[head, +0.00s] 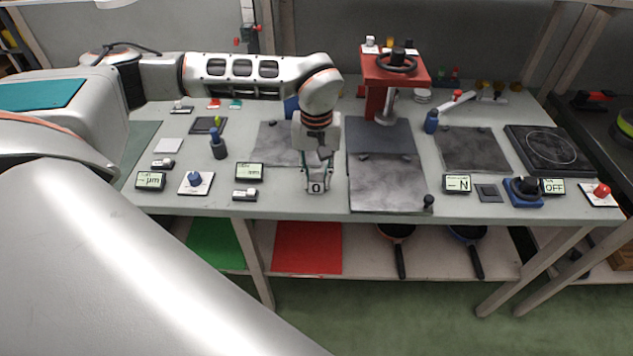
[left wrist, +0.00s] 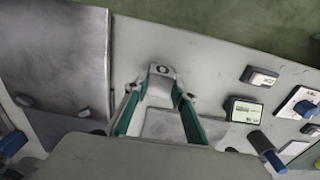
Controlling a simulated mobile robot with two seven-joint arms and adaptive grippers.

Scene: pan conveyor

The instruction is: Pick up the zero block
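The zero block (head: 316,187) is a small light-grey block marked "0" near the front edge of the table. In the left wrist view the block (left wrist: 161,71) shows beyond and between the fingertips. My left gripper (head: 318,172) points down at the block from just above and behind it. In the left wrist view the left gripper (left wrist: 160,92) has its green-lined fingers spread, one on each side of the block. The fingers look open, with no clear contact on the block. My right gripper is in neither view.
A dark plate (head: 385,186) lies just right of the block, and a display reading "mm" (head: 249,172) stands to its left. A red press (head: 395,70) rises behind the plate. A lower shelf (head: 360,258) holds pans and coloured mats.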

